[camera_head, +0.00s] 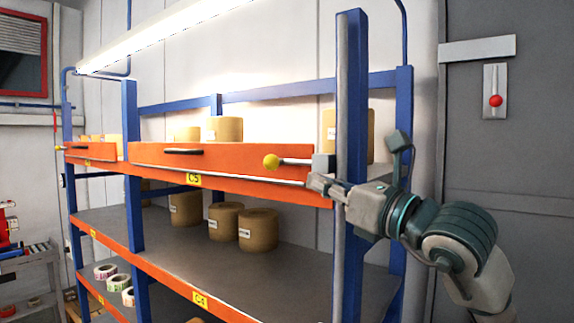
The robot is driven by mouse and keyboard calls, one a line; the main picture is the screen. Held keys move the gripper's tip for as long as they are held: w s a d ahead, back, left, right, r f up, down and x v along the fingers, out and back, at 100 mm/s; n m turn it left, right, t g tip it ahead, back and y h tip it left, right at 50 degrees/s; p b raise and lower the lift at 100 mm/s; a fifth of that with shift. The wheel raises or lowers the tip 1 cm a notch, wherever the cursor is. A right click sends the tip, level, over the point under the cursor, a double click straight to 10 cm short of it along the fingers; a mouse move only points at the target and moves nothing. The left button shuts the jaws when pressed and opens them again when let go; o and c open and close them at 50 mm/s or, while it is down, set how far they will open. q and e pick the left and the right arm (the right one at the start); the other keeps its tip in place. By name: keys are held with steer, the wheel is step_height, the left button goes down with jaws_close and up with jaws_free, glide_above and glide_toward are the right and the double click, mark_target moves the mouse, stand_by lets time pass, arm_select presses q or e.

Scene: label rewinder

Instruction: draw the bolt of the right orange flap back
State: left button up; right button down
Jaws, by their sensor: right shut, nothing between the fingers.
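The right orange flap (222,158) is a long panel with a dark handle (183,151), upright along the upper shelf's front edge. Its bolt (296,161) is a thin rod with a yellow ball knob (271,162) at its left end. The rod runs right into a grey block (323,163) by the blue post. My right gripper (318,184) is shut and empty, just below the grey block and right of the knob. I cannot tell whether it touches the block. My left gripper is not in view.
Blue posts (352,130) frame the shelf. Brown rolls (224,129) stand behind the flap and on the shelf (300,262) below. A second orange flap (92,151) is at the left. A grey door (510,180) stands at the right.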

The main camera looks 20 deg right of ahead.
mark_target(267, 168)
steer(key=p+x, duration=0.2)
steer(key=x, duration=0.5)
steer(key=shift+w+a+r, duration=0.1)
steer(key=shift+w+r, duration=0.1)
steer(key=shift+w+a, duration=0.15)
steer(key=shift+w, duration=0.15)
arm_select(q)
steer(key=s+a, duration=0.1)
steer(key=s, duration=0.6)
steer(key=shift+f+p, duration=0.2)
steer(key=shift+p, duration=0.1)
arm_select(e)
steer(key=shift+w, duration=0.2)
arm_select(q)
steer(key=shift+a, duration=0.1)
arm_select(e)
steer(key=w+a, duration=0.1)
steer(key=w, duration=0.1)
steer(key=w+a, duration=0.2)
steer(key=shift+p, duration=0.35)
steer(key=shift+s, duration=0.2)
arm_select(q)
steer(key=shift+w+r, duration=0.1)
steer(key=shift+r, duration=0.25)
